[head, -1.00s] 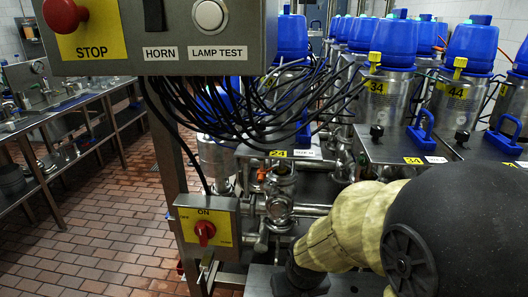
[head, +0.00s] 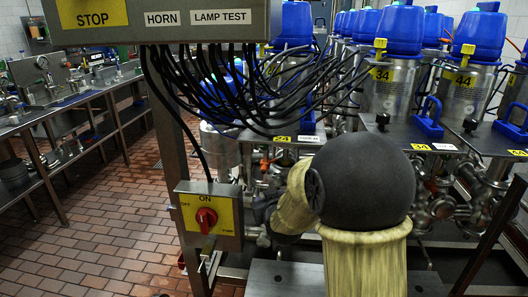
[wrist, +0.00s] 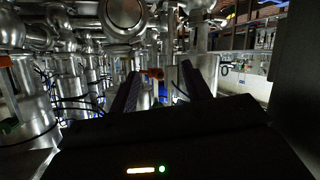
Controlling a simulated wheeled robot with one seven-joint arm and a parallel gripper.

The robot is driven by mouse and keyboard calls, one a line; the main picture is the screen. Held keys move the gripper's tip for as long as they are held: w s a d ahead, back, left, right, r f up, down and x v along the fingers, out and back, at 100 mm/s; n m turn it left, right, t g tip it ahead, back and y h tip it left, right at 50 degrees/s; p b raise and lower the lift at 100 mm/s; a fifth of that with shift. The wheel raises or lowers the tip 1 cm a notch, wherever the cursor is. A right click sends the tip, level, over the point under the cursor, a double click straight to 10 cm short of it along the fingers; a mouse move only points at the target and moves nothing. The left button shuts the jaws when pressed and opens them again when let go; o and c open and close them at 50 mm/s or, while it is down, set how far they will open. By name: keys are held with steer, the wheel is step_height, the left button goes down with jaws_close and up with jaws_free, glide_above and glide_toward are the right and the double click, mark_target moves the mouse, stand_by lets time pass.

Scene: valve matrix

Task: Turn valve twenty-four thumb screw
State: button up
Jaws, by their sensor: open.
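The yellow label 24 (head: 281,139) sits on the front edge of a steel plate in the head view, behind the control box's cables. Pipes and an orange-red part (head: 266,163) show below it; I cannot make out the thumb screw for sure. My arm covers much of this area, and my gripper's fingers are hidden in the head view. In the wrist view my gripper (wrist: 162,82) is open, with two dark fingers pointing forward. A small orange-red part (wrist: 152,73) shows between and beyond them. Nothing visible is held.
A control box (head: 165,20) with hanging black cables (head: 235,85) stands in front of the valves. A red rotary switch (head: 206,218) on a yellow plate is left of my arm. Steel pipes (wrist: 65,70) crowd the wrist view's left. Tiled floor (head: 95,235) is clear at left.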

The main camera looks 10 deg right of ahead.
mark_target(264, 147)
steer(key=w+r+t+h+b, duration=0.2)
steer(key=w+r+t+h, duration=0.1)
steer(key=w+r+t, duration=0.4)
steer(key=shift+w+n+t+b, duration=0.3)
steer(key=shift+t+b, duration=0.05)
steer(key=shift+t, duration=0.25)
steer(key=shift+r, duration=0.1)
steer(key=shift+p+x, duration=0.3)
steer(key=shift+x, duration=3.45)
steer(key=c, duration=0.9)
steer(key=shift+c, duration=0.4)
